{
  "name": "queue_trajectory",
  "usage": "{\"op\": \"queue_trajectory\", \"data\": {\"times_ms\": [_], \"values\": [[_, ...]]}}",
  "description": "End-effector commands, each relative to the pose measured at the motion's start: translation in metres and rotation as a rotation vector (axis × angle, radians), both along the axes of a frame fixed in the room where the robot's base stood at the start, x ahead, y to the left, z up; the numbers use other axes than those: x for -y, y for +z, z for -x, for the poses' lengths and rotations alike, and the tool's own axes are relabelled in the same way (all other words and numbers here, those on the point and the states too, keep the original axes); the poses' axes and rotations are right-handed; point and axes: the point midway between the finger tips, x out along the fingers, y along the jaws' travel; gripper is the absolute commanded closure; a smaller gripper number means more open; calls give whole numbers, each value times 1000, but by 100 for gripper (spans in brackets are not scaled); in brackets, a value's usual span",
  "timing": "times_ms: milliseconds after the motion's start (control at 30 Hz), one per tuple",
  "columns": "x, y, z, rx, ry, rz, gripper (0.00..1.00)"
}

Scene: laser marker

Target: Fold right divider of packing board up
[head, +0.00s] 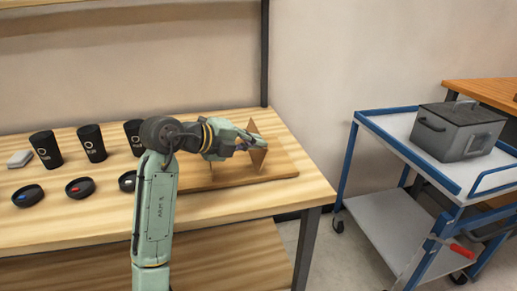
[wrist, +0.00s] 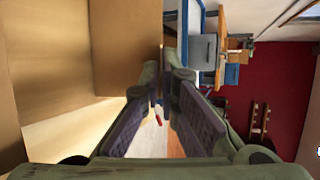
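The brown packing board (head: 275,166) lies flat at the right end of the wooden table. A brown panel at its right side (head: 260,150), which looks like the right divider, stands raised and tilted. My gripper (head: 250,145) is beside this panel and partly overlaps it; I cannot tell whether they touch. In the wrist view, my gripper (wrist: 164,98) has its fingers partly apart, with background showing between them and nothing held. Brown panel surfaces (wrist: 125,45) fill the left of that view, close to the fingers. My arm hides part of the board.
Several black cups (head: 91,143) and round black dishes (head: 79,188) stand left of my arm. A blue-framed cart (head: 400,130) carries a grey box (head: 458,130) at the right. Open floor lies between table and cart. A wall stands behind the table.

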Motion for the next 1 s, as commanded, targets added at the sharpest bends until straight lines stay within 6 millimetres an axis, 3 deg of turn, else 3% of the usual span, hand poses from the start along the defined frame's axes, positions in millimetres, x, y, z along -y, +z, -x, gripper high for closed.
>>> {"op": "queue_trajectory", "data": {"times_ms": [567, 833, 1000], "values": [[-8, -5, 0, -8, 10, -10, 100], [-7, -5, 0, -7, 8, -8, 79], [-5, -3, 0, -5, 6, -6, 78]]}}
